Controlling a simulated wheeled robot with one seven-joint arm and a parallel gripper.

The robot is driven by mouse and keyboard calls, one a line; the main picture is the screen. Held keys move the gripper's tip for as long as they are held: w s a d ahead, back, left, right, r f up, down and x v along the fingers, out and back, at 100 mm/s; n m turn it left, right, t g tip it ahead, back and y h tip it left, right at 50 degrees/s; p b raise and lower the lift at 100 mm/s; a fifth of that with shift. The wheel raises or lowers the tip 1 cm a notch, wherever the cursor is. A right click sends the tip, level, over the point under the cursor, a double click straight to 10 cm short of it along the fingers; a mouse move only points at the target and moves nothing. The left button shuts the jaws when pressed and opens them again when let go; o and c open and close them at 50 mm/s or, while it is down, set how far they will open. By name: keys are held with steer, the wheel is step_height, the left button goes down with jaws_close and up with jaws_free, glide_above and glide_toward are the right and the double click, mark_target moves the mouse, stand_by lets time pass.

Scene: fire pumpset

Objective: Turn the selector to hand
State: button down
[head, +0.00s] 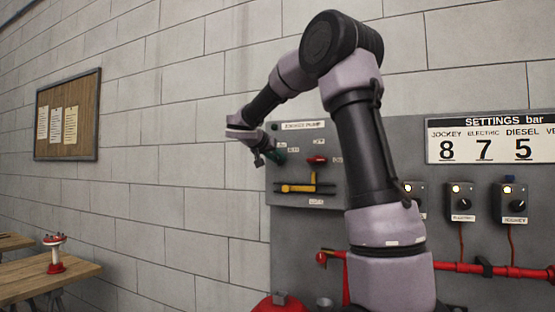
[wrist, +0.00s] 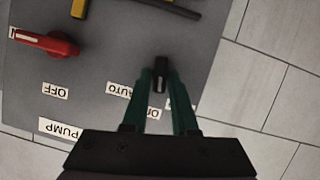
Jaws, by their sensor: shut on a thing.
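The selector (wrist: 160,74) is a small black knob with a pale mark, on a grey panel. In the wrist view, which shows the panel's lettering upside down, an AUTO label (wrist: 118,88) lies left of it. Another label (wrist: 153,113) below the knob is partly hidden by a finger and cannot be fully read. My gripper (wrist: 160,82) has its two teal fingers closed on the knob's sides. In the head view my gripper (head: 269,157) is at the panel's left side, and the selector is not clearly visible there.
A red handle (wrist: 46,42) beside an OFF label and a yellow part (wrist: 78,9) with a black bar are on the same panel. A settings board (head: 490,137), several more knobs and a red pipe (head: 460,267) are to the right. A wooden table (head: 45,277) stands at left.

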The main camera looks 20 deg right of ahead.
steer(key=shift+w+a+f+n+g+h, duration=0.1)
steer(key=shift+n+g+h, duration=0.45)
steer(key=shift+n, duration=0.65)
steer(key=shift+w+a+f+n+g+h, duration=0.1)
steer(key=shift+n+g+h, duration=0.25)
steer(key=shift+n+h, duration=0.65)
steer(key=c, duration=0.8)
jaws_free()
steer(key=shift+a+r, duration=0.1)
steer(key=v, duration=1)
steer(key=shift+s+a+r, duration=0.2)
steer(key=shift+s, duration=0.05)
